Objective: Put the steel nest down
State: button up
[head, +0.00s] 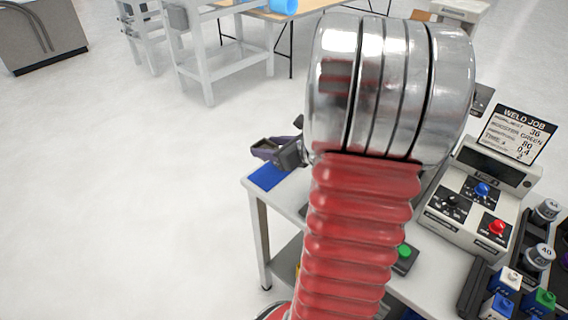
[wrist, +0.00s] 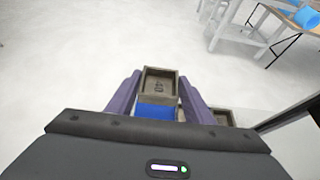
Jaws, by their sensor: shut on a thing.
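The steel nest (wrist: 160,98) is a small grey-brown open box with a dark mark on its floor. In the wrist view it sits between the two purple fingers of my gripper (wrist: 160,80), which is shut on it. In the head view my gripper (head: 268,148) reaches out past the left end of the white table, and my red arm hides much of the view. I cannot tell the nest's height above the table.
A second grey-brown box (wrist: 222,117) shows right of my fingers in the wrist view. On the white table (head: 256,197) stand a control box (head: 470,205) with a weld job card (head: 517,133) and several coloured blocks at right. Open floor lies left.

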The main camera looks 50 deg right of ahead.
send_over(270, 179)
jog(key=shift+f, duration=2.85)
jog(key=shift+f, duration=0.1)
jog(key=shift+f, duration=2)
jog(key=shift+f, duration=0.1)
jog(key=o, duration=1.1)
jog(key=shift+o, duration=0.2)
jog(key=v, duration=1.2)
